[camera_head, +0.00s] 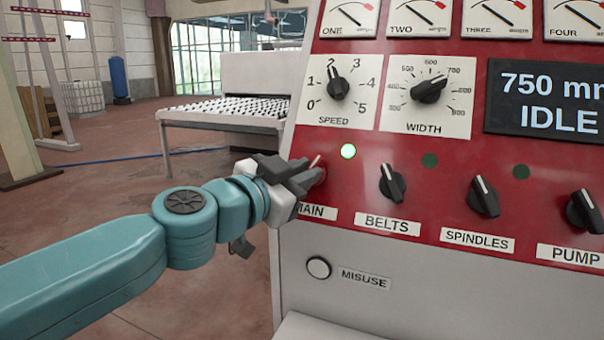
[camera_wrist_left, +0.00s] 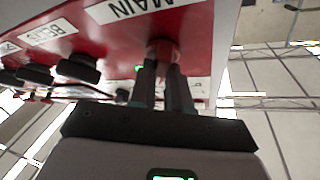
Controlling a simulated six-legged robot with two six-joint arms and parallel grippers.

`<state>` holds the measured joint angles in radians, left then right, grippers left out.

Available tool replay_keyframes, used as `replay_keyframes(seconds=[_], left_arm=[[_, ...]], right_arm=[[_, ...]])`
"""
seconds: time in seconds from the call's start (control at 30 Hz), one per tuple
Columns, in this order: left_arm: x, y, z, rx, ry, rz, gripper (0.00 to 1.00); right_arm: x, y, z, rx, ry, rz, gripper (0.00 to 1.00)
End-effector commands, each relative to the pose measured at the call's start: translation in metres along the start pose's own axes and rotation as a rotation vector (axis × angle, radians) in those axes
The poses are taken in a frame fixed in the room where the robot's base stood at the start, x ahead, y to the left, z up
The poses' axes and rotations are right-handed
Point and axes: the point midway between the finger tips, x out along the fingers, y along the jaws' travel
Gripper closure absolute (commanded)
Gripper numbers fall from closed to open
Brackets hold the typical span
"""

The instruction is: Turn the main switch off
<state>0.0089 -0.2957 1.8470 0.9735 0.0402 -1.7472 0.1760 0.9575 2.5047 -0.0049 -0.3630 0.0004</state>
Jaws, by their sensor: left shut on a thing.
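The main switch (camera_head: 319,175) is a red knob at the left end of the red panel, above the MAIN label (camera_head: 315,212). My left gripper (camera_head: 303,174) is at the knob and hides most of it; a pale pointer line shows past the fingers, tilted up to the right. In the left wrist view, both fingers (camera_wrist_left: 166,72) reach the red knob (camera_wrist_left: 162,47) and are shut on it. The green lamp (camera_head: 348,151) beside the switch is lit. The display (camera_head: 552,101) reads 750 mm and IDLE. My right gripper is not in view.
The black BELTS (camera_head: 392,184), SPINDLES (camera_head: 484,197) and PUMP (camera_head: 584,212) knobs are to the right, with dark lamps above BELTS and SPINDLES. SPEED (camera_head: 337,88) and WIDTH (camera_head: 429,90) dials sit higher. A MISUSE button (camera_head: 319,267) is below. Floor to the left is open.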

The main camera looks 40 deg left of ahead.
Motion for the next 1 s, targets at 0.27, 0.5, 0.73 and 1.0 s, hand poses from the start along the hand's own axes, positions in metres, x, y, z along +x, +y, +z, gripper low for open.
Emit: replay_keyframes(seconds=[0.27, 0.5, 0.73, 1.0], left_arm=[[0.001, 0.003, -0.001, -0.136, -0.001, -0.086, 1.00], [0.001, 0.004, -0.005, -0.322, -0.001, -0.205, 1.00], [0.002, 0.005, -0.006, -0.504, -0.001, -0.323, 1.00], [0.002, 0.007, -0.006, -0.688, 0.000, -0.443, 1.00]], right_arm=[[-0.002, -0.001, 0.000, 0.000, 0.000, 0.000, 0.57], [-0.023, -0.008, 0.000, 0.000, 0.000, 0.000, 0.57], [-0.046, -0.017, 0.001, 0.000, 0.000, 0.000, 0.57], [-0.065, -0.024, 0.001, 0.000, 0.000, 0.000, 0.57]])
